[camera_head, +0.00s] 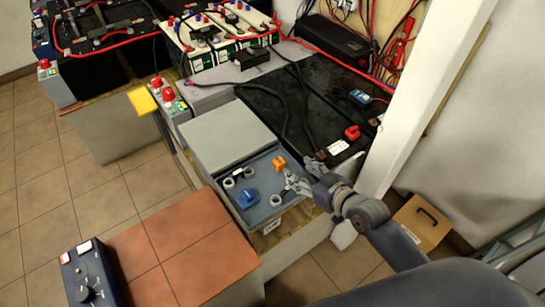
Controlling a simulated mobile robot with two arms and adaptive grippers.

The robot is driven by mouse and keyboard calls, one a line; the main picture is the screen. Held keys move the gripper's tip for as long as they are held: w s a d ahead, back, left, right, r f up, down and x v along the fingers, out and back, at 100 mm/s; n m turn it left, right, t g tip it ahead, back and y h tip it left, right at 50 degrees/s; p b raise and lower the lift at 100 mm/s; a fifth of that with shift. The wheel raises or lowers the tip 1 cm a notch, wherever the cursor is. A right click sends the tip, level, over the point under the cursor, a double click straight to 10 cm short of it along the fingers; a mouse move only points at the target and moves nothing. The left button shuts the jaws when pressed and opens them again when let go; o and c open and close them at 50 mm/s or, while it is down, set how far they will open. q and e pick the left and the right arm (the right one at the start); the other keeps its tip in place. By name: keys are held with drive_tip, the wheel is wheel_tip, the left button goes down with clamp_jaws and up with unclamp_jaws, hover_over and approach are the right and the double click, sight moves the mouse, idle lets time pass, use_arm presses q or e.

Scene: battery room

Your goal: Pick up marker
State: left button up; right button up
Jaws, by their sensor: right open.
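I cannot make out a marker with certainty in the head view. My right gripper (291,185) is open, with its arm coming in from the lower right. Its fingers are over the right side of a shallow grey-blue tray (268,214). In the tray are a blue piece (248,198), an orange piece (279,163) near the fingertips, and small ring-shaped grey pieces (229,183). I see nothing held between the fingers. My left gripper is not in view.
A grey box (222,137) stands behind the tray. A large black battery (300,105) with cables and a red clip (352,132) lies to the right. A blue control box (92,273) sits at lower left beside a bare terracotta-tiled surface (170,250). A white post (415,90) stands near my right arm.

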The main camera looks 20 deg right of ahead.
sight(279, 160)
drive_tip(key=x, duration=0.4)
drive_tip(key=shift+w+a+f, duration=0.15)
drive_tip(key=shift+w+a, duration=0.05)
drive_tip(key=shift+w, duration=0.1)
drive_tip(key=shift+w+a+f, duration=0.25)
drive_tip(key=shift+w, duration=0.2)
drive_tip(key=x, duration=0.3)
drive_tip(key=shift+w+a+f, duration=0.1)
drive_tip(key=shift+a+f, duration=0.1)
drive_tip(key=shift+w+f, duration=0.15)
drive_tip(key=shift+w, duration=0.1)
drive_tip(key=shift+w+a, duration=0.1)
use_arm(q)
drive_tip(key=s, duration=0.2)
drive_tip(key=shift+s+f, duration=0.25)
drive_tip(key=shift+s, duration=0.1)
use_arm(e)
drive_tip(key=c, duration=1)
